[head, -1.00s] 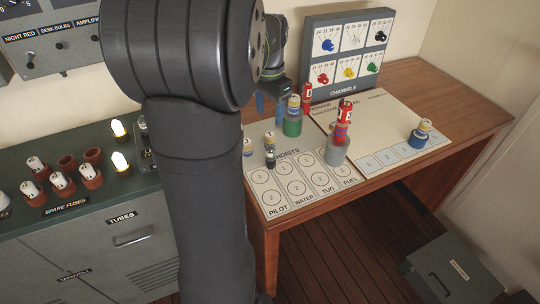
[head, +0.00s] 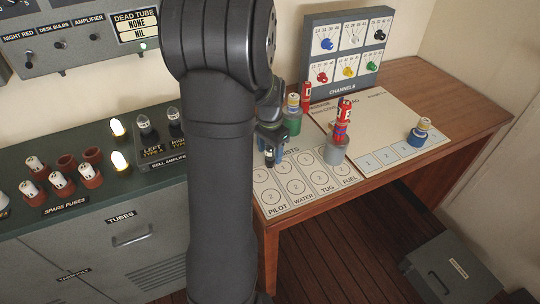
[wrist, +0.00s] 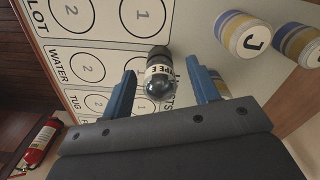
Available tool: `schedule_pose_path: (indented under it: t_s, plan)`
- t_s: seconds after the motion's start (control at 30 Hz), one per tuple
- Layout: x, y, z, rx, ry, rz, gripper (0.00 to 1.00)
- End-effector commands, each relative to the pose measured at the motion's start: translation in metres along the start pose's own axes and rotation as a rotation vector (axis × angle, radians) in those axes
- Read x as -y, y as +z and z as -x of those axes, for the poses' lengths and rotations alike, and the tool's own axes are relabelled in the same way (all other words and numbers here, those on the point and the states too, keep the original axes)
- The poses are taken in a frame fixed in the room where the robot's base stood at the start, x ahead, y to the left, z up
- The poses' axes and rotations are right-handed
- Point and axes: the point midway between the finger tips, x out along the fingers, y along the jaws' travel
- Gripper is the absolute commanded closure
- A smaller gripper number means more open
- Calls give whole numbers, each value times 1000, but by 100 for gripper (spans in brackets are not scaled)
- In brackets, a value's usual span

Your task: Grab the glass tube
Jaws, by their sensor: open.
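The glass tube (wrist: 158,78) has a clear dome, a white printed band and a dark base. It stands on the white board marked with numbered circles, near the Pilot and Water columns. In the head view the tube (head: 269,158) shows small just below my gripper (head: 271,147). In the wrist view my gripper (wrist: 161,68) is open, with one blue finger on each side of the tube. A gap shows between the tube and each finger. Whether the fingertips are low enough to flank its body is hard to tell.
Banded cylinders, one marked J (wrist: 243,36), stand close to my right finger in the wrist view. A green-based piece (head: 292,122) and a grey-based piece with red parts (head: 335,147) stand nearby. Two other glass tubes sit on the bell amplifier (head: 160,158) at left.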

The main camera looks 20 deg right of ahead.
Motion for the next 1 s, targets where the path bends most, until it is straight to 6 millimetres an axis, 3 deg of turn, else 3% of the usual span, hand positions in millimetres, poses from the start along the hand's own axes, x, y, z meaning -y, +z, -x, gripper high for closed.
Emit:
schedule_pose_path:
  t_s: [0.17,0.43,0.67,1.0]
  plan:
    - [0,0,-21,1,0,0,45]
    - [0,0,-23,-1,-1,0,45]
    - [0,0,-23,-1,0,0,90]
    - [0,0,-21,-1,-1,0,93]
